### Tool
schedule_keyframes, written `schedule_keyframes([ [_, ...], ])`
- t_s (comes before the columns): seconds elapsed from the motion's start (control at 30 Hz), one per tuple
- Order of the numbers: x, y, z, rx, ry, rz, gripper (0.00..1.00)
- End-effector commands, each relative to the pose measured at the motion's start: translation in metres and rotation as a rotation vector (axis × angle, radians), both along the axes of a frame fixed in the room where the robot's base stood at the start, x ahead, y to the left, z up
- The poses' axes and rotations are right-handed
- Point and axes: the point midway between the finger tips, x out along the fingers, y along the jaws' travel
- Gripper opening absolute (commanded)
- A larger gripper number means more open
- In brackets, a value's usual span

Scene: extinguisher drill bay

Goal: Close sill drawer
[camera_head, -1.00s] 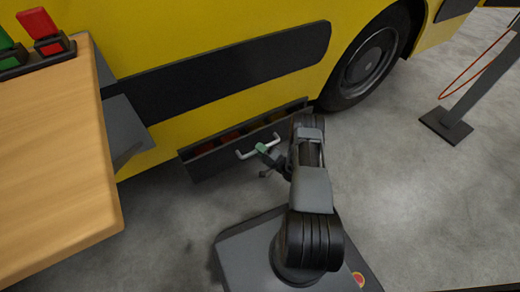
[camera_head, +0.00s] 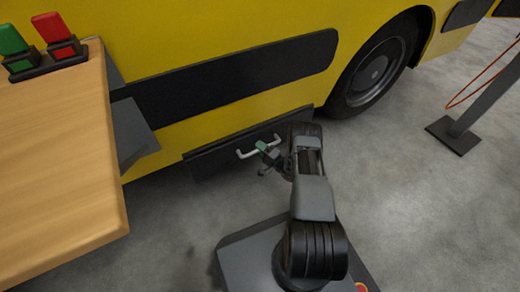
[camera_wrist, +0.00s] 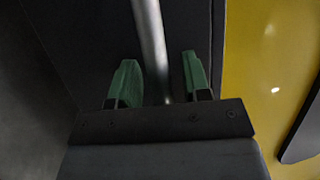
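The dark sill drawer (camera_head: 213,160) sits low in the side of the yellow vehicle, and its front shows with no interior visible. Its pale bar handle (camera_head: 245,154) is on the front's right half. My gripper (camera_head: 265,149) is at the handle. In the wrist view, the green fingers of my gripper (camera_wrist: 160,68) stand on either side of the handle bar (camera_wrist: 150,35), with gaps beside it, so the gripper is open around the bar. The drawer front (camera_wrist: 80,40) fills the area behind.
A wooden table (camera_head: 55,150) stands at left, with a holder (camera_head: 45,65) bearing green and red items. A wheel (camera_head: 375,75) is right of the drawer. A dark post (camera_head: 455,130) with a base stands far right. Grey floor (camera_head: 420,220) is clear at right.

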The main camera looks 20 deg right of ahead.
Motion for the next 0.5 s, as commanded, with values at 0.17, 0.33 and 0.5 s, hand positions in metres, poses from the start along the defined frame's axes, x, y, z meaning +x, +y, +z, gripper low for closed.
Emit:
schedule_keyframes([
  [0.17, -0.001, 0.000, 0.000, 0.001, 0.000, 0.000, 0.44],
  [0.33, -0.007, -0.004, -0.001, 0.002, 0.002, -0.001, 0.44],
  [0.5, -0.031, -0.018, -0.004, 0.003, 0.003, -0.005, 0.44],
])
